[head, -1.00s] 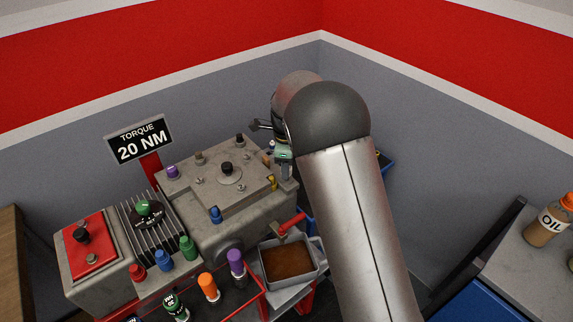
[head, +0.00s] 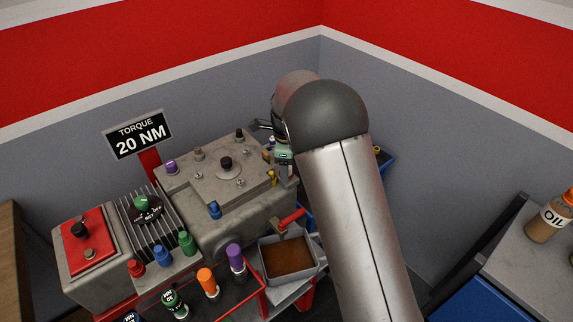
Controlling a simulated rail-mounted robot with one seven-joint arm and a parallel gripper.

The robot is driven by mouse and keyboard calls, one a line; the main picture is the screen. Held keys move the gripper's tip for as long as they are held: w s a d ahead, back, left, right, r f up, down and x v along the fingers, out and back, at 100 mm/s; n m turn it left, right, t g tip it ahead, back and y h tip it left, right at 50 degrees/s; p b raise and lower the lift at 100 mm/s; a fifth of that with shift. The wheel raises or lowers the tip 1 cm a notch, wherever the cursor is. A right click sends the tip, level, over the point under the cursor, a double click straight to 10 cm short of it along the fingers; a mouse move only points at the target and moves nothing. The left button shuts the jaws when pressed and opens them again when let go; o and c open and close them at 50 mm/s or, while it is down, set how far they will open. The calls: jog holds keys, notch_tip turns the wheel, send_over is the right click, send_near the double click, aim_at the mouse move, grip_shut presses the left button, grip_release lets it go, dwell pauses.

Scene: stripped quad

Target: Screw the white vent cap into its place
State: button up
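The grey engine block (head: 250,218) stands at centre-left with several coloured caps on its top and side. I cannot make out a white vent cap; it may be hidden behind my arm or too small to see. My gripper (head: 284,160) is at the block's far right corner, mostly hidden behind my own arm. Its fingers cannot be made out well enough to tell whether they are open or shut, or whether they hold anything.
A sign (head: 138,136) reads "TORQUE 20 NM". Several bottles, including a purple-topped one (head: 236,260), stand in a red-edged rack in front. A brown-filled tray (head: 287,258) lies right of them. An oil bottle (head: 552,218) stands on the right bench. Walls close the back corner.

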jog(key=shift+r, duration=0.1)
notch_tip(320, 180, up, 17)
jog(key=b, duration=0.2)
jog(key=shift+r, duration=0.15)
dwell(0.3)
jog(key=s+d+n, duration=0.7)
jog(key=s+d, duration=0.4)
jog(key=s, duration=0.1)
jog(key=s+d+f+n, duration=0.2)
jog(key=s+f+n, duration=0.1)
jog(key=s, duration=0.4)
jog(key=s+d+f+n, duration=0.2)
jog(key=s+f+n, duration=0.1)
jog(key=s+n, duration=0.2)
jog(key=s+d+f+n, duration=0.2)
jog(key=s+f+n, duration=0.1)
jog(key=s, duration=0.6)
jog(key=shift+s+f+n+t, duration=0.15)
jog(key=shift+s+n+t, duration=0.25)
jog(key=shift+n, duration=0.3)
